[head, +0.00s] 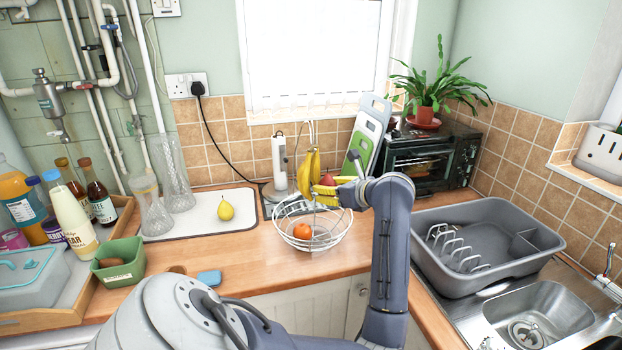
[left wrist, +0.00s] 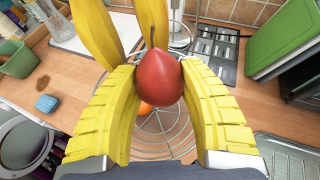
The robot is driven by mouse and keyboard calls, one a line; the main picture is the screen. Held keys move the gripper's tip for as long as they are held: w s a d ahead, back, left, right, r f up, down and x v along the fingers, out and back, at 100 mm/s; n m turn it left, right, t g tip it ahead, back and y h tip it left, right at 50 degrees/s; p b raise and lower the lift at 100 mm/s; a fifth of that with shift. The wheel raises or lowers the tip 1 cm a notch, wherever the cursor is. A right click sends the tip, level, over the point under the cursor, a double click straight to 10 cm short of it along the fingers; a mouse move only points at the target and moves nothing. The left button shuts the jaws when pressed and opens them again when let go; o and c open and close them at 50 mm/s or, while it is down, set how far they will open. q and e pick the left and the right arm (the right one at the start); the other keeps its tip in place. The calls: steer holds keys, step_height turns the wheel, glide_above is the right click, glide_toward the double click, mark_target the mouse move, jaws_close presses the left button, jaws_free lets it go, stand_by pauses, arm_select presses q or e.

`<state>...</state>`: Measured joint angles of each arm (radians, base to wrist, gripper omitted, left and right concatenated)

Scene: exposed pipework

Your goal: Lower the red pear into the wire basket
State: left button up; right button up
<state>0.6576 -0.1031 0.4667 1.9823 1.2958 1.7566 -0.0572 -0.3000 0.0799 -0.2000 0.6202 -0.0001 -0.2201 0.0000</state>
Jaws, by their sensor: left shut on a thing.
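The red pear (left wrist: 159,78) sits between the yellow ribbed fingers of my left gripper (left wrist: 160,85), stem upward. In the head view the red pear (head: 327,181) is small and partly covered by the fingers of my left gripper (head: 326,188). The wire basket (head: 340,238) stands on the wooden counter below the gripper, with an orange fruit (head: 302,231) inside. In the left wrist view the wire basket (left wrist: 160,150) shows beneath the pear, which hides part of the orange fruit (left wrist: 145,108). My right gripper is out of view.
Bananas (head: 306,175) hang just behind the gripper, above the basket's back. A yellow pear (head: 225,208) lies on a white board at left. A grey dish rack (head: 480,240) stands at right. A blue sponge (head: 209,278) lies near the counter's front.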

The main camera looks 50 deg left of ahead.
arm_select(q)
step_height(320, 180, down, 9)
steer(key=shift+s+d+f, duration=0.1)
steer(key=shift+d+f, duration=0.05)
steer(key=shift+f, duration=0.95)
jaws_close()
stand_by(0.8)
steer(key=shift+f, duration=0.1)
stand_by(0.4)
steer(key=o, duration=1.4)
jaws_free()
steer(key=shift+c, duration=0.2)
